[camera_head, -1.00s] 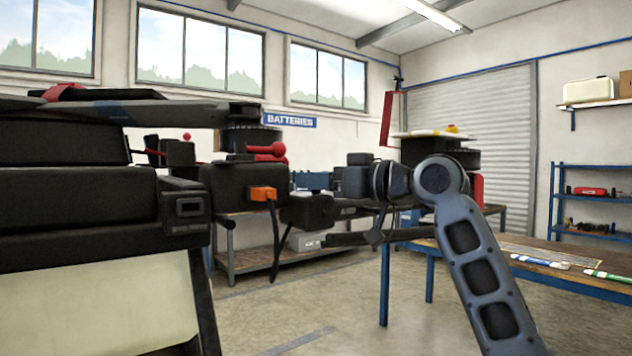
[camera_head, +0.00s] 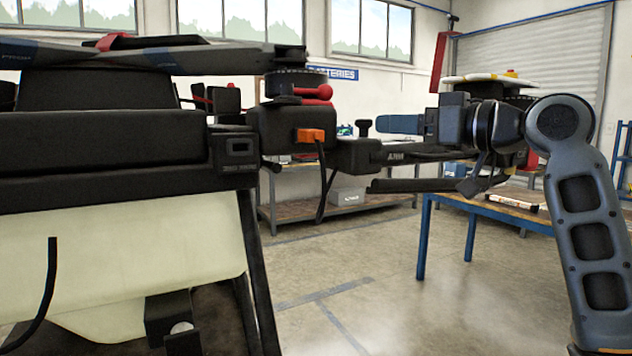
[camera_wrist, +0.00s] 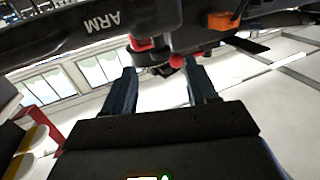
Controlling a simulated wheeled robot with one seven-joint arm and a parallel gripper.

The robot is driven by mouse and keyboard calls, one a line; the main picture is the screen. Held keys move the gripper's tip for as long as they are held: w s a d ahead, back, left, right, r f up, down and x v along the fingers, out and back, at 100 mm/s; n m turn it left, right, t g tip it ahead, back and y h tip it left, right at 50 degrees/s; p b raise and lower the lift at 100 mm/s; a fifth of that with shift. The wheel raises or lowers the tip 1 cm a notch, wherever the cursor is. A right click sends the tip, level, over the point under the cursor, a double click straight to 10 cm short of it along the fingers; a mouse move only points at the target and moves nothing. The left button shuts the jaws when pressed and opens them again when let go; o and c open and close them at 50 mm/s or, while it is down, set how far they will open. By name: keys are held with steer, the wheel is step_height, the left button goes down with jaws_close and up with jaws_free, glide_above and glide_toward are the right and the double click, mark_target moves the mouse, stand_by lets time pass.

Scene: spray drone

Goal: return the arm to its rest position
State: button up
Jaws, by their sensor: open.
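The large spray drone fills the left of the head view, with a black body, a pale tank (camera_head: 120,250) and a black arm marked ARM (camera_head: 395,157) reaching right. An orange connector (camera_head: 310,135) sits on its side; it also shows in the wrist view (camera_wrist: 220,20). My gripper (camera_head: 385,124) is at the right of the drone, its blue fingers pointing left above the ARM part in the picture. In the wrist view, the gripper (camera_wrist: 160,78) has its two fingers apart with nothing held between them. The drone's arm (camera_wrist: 90,25) crosses the top there.
A work table (camera_head: 500,208) with blue legs stands behind my arm at right. A bench (camera_head: 295,212) with a grey box on its lower shelf is against the back wall. Open concrete floor (camera_head: 370,300) lies between the drone and my arm.

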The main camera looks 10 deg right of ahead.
steer(key=s+a+f+m+t+h, duration=0.1)
steer(key=s+f+m+h, duration=0.3)
steer(key=f, duration=0.8)
steer(key=s+a+f+m+h, duration=0.1)
steer(key=s+a+f+m, duration=0.15)
steer(key=s+f, duration=0.7)
steer(key=s+a+f+m+t+h, duration=0.1)
steer(key=s+f+m+h, duration=0.2)
steer(key=f, duration=1.1)
steer(key=s+f+g+h, duration=0.1)
steer(key=s+f, duration=0.2)
steer(key=s, duration=0.6)
steer(key=s+f+h, duration=0.1)
steer(key=s+f, duration=0.3)
steer(key=s, duration=0.5)
steer(key=s+r+n+g+p, duration=0.1)
steer(key=s+r+n, duration=0.2)
steer(key=s, duration=1.4)
steer(key=shift+r, duration=0.65)
steer(key=shift+d, duration=0.1)
